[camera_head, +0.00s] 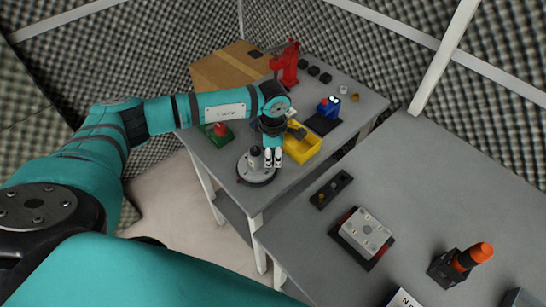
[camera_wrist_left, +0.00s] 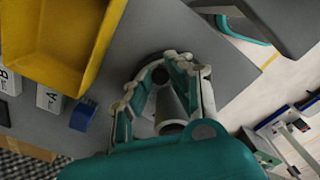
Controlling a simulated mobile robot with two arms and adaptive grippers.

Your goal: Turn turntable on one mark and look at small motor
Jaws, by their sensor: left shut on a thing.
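The turntable (camera_head: 243,174) is a round, dark-rimmed disc at the front edge of the far table. A small grey upright body with a dark top (camera_head: 255,156) stands on it; it may be the small motor, but it is too small to be sure. My left gripper (camera_head: 272,158) reaches down over the disc, at the right of that body in the head view. In the left wrist view, my left gripper (camera_wrist_left: 162,92) is shut around a grey tapered part (camera_wrist_left: 169,107). The fingers and palm hide much of the disc, and I cannot make out its marks. My right gripper is out of view.
A yellow bin (camera_head: 302,148) stands close to the right of my left gripper. A blue item (camera_head: 328,106), a red stand (camera_head: 287,63), a green-and-red item (camera_head: 219,132) and a cardboard box (camera_head: 225,70) are behind. The near table holds a plate fixture (camera_head: 366,231) and an orange-topped item (camera_head: 472,256).

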